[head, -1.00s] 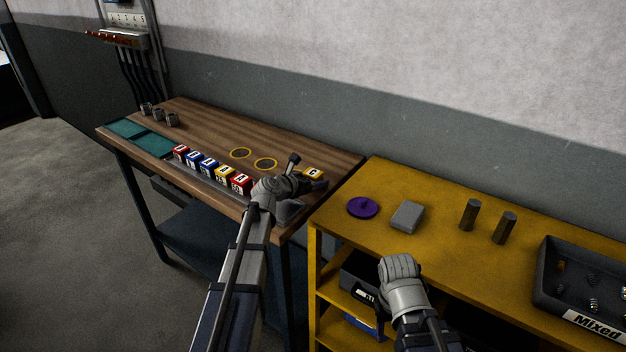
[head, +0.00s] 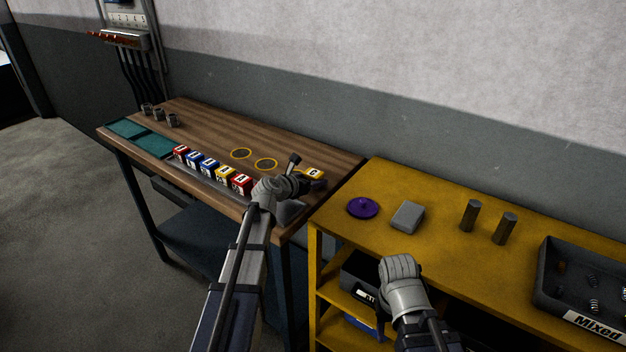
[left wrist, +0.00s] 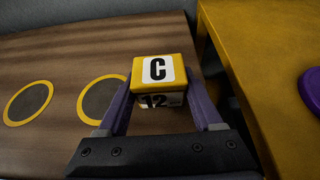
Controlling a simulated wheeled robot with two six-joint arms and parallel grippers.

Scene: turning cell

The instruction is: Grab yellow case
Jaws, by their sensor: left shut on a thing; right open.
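I cannot tell whether the case touches the bench top. My right arm is low in front of the yellow shelf; its hand (head: 398,270) shows from behind and its fingertips are hidden.
A row of red, blue and yellow cases (head: 209,167) lines the front edge of the wooden bench (head: 205,130). The yellow shelf (head: 430,240) holds a purple disc (head: 362,207), a grey block (head: 408,216), two dark cylinders and a "Mixed" tray.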

